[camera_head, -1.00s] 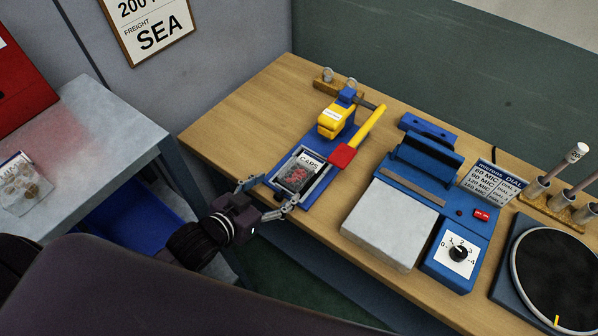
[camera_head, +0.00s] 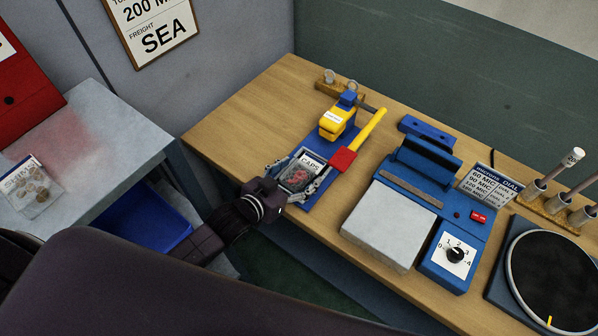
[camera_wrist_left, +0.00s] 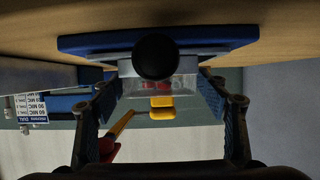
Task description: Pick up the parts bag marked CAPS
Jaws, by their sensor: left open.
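The parts bag marked CAPS (camera_head: 299,174) is a clear bag with a white label and reddish parts. It lies in a metal frame at the near end of a blue base (camera_head: 323,150) on the wooden bench. My left gripper (camera_head: 298,183) is at the near side of this bag, its open fingers on either side of it. In the left wrist view the fingers (camera_wrist_left: 161,92) flank the clear bag (camera_wrist_left: 183,88), with a dark round knob (camera_wrist_left: 155,57) in front of it. I cannot tell whether they touch the bag. My right gripper is not in view.
A yellow handle (camera_head: 371,128) with a red block lies right of the bag. A blue machine with a dial (camera_head: 455,254) and a grey plate (camera_head: 384,225) stand further right. Another bag (camera_head: 32,188) lies on the left grey table (camera_head: 95,140). A blue bin (camera_head: 140,225) sits below.

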